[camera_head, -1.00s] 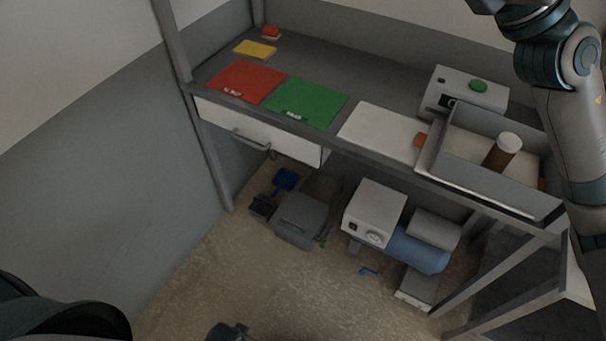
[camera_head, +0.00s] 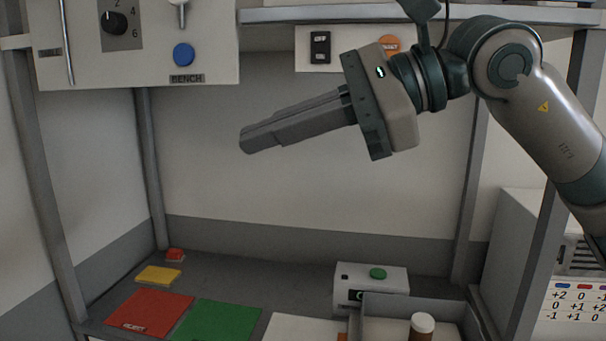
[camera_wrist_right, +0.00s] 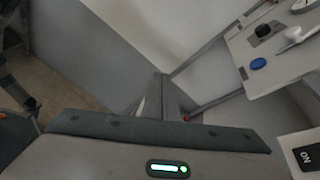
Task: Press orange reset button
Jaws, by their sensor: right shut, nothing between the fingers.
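The orange reset button (camera_head: 389,44) is round and sits on a pale panel (camera_head: 345,62) under the shelf, at the upper middle right of the head view. My right wrist and arm partly cover the panel's right side. My right gripper (camera_head: 245,142) is shut and empty. Its fingers point left and slightly down, and the tips are well left of the button and lower. The right wrist view shows the closed fingers (camera_wrist_right: 165,100) but not the orange button.
A black rocker switch (camera_head: 320,47) is left of the button. A bench panel with a blue button (camera_head: 183,54) and a black dial (camera_head: 114,21) hangs at upper left. Below are red (camera_head: 150,308) and green (camera_head: 215,322) mats and a grey box with a green button (camera_head: 378,273).

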